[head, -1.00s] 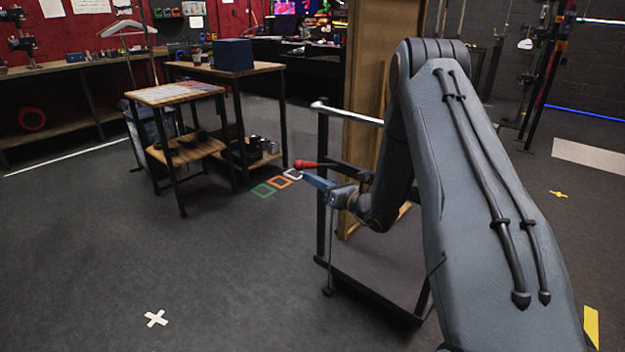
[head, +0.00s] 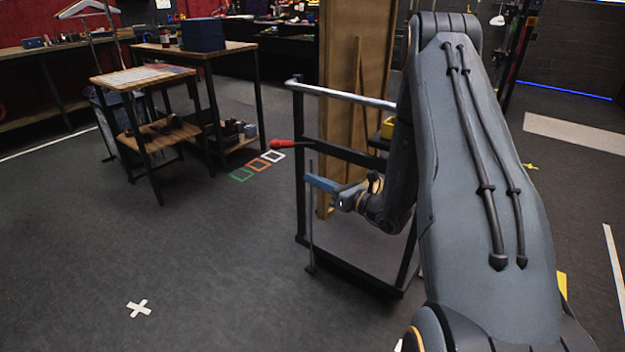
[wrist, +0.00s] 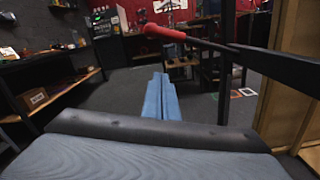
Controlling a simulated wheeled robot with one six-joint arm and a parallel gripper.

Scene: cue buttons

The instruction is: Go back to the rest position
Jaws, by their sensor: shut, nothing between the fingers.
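My gripper (head: 322,184) has blue fingers and points left in the head view, just in front of a black metal frame. The fingers lie together and hold nothing. In the wrist view the blue fingers (wrist: 160,97) point forward over open floor. A black bar with a red handle end (head: 281,144) is behind and above the gripper in the head view. In the wrist view the red handle (wrist: 165,32) crosses above the fingertips, and I see no contact. No cue buttons can be made out.
The black frame with a pale top rail (head: 340,94) stands close around my arm. A wooden panel (head: 350,60) is behind it. Tables (head: 140,76) stand at the left. Green, orange and white floor squares (head: 258,165) and a white cross (head: 138,308) mark the open floor.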

